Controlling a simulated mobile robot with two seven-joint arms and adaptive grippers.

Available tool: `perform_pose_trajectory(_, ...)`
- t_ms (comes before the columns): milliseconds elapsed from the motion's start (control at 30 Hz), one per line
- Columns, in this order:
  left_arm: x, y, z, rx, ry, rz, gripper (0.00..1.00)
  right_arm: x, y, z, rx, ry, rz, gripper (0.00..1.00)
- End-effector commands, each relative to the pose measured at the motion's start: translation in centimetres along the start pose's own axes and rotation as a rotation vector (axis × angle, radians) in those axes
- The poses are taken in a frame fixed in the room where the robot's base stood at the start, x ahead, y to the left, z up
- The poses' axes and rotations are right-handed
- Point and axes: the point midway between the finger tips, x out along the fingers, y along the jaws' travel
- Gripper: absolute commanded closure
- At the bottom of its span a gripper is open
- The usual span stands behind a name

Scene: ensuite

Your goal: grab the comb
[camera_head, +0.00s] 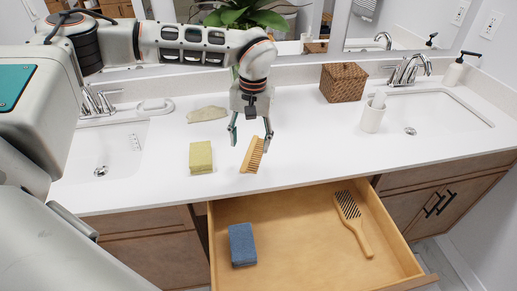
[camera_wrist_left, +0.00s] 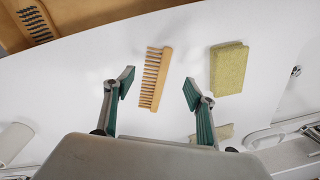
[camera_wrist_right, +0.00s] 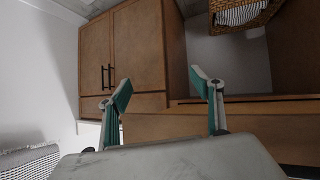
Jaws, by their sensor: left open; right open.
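A wooden comb (camera_head: 252,156) lies on the white countertop, close to the front edge above the open drawer. In the left wrist view the comb (camera_wrist_left: 158,80) lies between and beyond my open fingertips, teeth facing left. My left gripper (camera_head: 250,136) is open and empty, with its fingertips pointing down just over the comb's far end. It shows in the left wrist view (camera_wrist_left: 156,92) with a wide gap between the fingers. My right gripper (camera_wrist_right: 167,92) is open and empty in the right wrist view, in front of brown cabinet doors. It does not show in the head view.
A yellow sponge (camera_head: 201,157) lies left of the comb. The open drawer (camera_head: 295,255) holds a blue sponge (camera_head: 242,245) and a wooden hairbrush (camera_head: 353,222). A white cup (camera_head: 372,118) and woven box (camera_head: 343,82) stand right. A beige object (camera_head: 207,114) lies behind.

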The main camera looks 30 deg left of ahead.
Motion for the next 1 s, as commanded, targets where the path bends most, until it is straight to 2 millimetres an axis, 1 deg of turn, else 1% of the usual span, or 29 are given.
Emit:
perform_pose_trajectory(100, 1.4, 0.0, 0.1, -0.001, -0.004, -0.001, 0.44, -0.3, -0.4, 0.8, 0.002, -0.015, -0.005, 0.35)
perform_pose_trajectory(233, 2.6, 0.3, 0.0, 0.001, -0.002, -0.001, 0.44, -0.4, -0.6, 1.4, 0.003, -0.027, -0.009, 0.35)
perform_pose_trajectory(400, 5.0, 0.9, -0.2, -0.001, -0.004, 0.000, 0.44, -0.4, -0.5, 1.0, 0.002, -0.023, -0.008, 0.35)
perform_pose_trajectory(500, 6.2, 0.8, -0.3, 0.000, -0.001, 0.000, 0.44, -0.4, -0.3, 0.6, 0.001, -0.016, -0.006, 0.35)
perform_pose_trajectory(633, 6.8, 0.8, -0.3, 0.000, -0.001, 0.000, 0.44, -0.4, -0.2, 0.1, 0.001, -0.008, -0.004, 0.35)
perform_pose_trajectory(833, 6.8, 0.8, -0.3, 0.000, 0.000, 0.001, 0.44, -0.4, -0.2, -0.1, 0.001, -0.004, -0.003, 0.35)
perform_pose_trajectory(867, 6.8, 0.8, -0.3, 0.000, 0.000, 0.001, 0.50, -0.4, -0.2, -0.1, 0.001, -0.004, -0.003, 0.35)
perform_pose_trajectory(900, 6.8, 0.8, -0.3, 0.000, 0.000, 0.001, 0.60, -0.4, -0.1, -0.1, 0.001, -0.005, -0.003, 0.35)
perform_pose_trajectory(967, 6.8, 0.8, -0.3, 0.000, 0.000, 0.001, 0.76, -0.4, -0.1, -0.1, 0.001, -0.005, -0.003, 0.35)
perform_pose_trajectory(1000, 6.8, 0.8, -0.3, 0.000, 0.000, 0.001, 0.79, -0.4, -0.1, -0.1, 0.001, -0.005, -0.003, 0.35)
